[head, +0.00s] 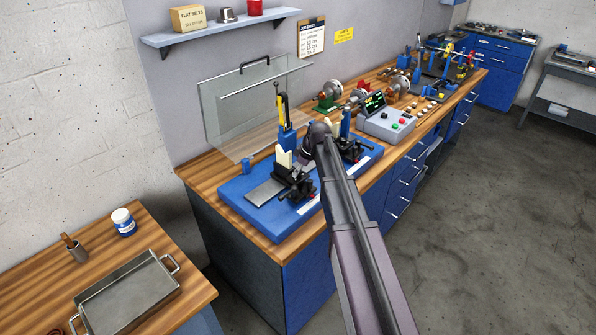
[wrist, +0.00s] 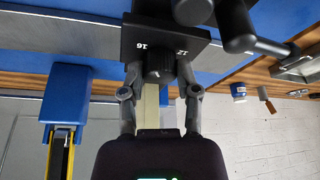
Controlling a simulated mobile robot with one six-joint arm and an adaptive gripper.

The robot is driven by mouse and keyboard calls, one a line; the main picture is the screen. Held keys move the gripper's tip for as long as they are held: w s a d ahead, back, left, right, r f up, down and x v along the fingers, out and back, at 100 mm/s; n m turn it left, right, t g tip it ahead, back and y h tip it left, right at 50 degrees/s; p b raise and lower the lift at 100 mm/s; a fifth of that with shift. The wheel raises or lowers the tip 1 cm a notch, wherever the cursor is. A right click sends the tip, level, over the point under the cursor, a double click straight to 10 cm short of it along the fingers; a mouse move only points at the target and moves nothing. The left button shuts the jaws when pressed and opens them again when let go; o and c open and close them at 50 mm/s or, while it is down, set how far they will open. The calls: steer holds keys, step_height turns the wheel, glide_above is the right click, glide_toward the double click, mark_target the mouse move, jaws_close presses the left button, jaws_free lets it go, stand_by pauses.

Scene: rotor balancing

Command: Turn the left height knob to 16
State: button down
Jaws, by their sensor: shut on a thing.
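The left height knob (wrist: 158,66) is a dark round knob below a black plate (wrist: 137,32) in the wrist view. White marks that look like 16 and 12 stand on the plate; the knob's pointer cannot be made out. My gripper (wrist: 159,92) has one finger on each side of the knob and is shut on it. In the head view my gripper (head: 305,156) is at the black left stand (head: 300,186) on the blue base (head: 246,209). The knob is hidden there.
A cream upright (head: 283,158) and a blue post with a yellow lever (head: 285,115) stand close to my gripper. A clear guard (head: 235,100) is behind. The control box (head: 388,124) is to the right. A tray (head: 128,292) lies on the separate left table.

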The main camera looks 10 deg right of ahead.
steer(key=shift+a, duration=0.1)
steer(key=shift+c, duration=1.7)
jaws_free()
steer(key=s+d+r+m+p, duration=0.1)
steer(key=r+p, duration=0.3)
steer(key=s+d+r+m+h+p, duration=0.1)
steer(key=s+r+p, duration=0.1)
steer(key=r+p, duration=0.2)
steer(key=s+d+r+m+t+p, duration=0.1)
steer(key=r+m+p, duration=0.1)
steer(key=r+p, duration=0.3)
steer(key=shift+s, duration=0.25)
steer(key=shift+a+f, duration=0.1)
steer(key=shift+f, duration=0.2)
steer(key=b+x, duration=1.3)
steer(key=shift+w+f, duration=0.2)
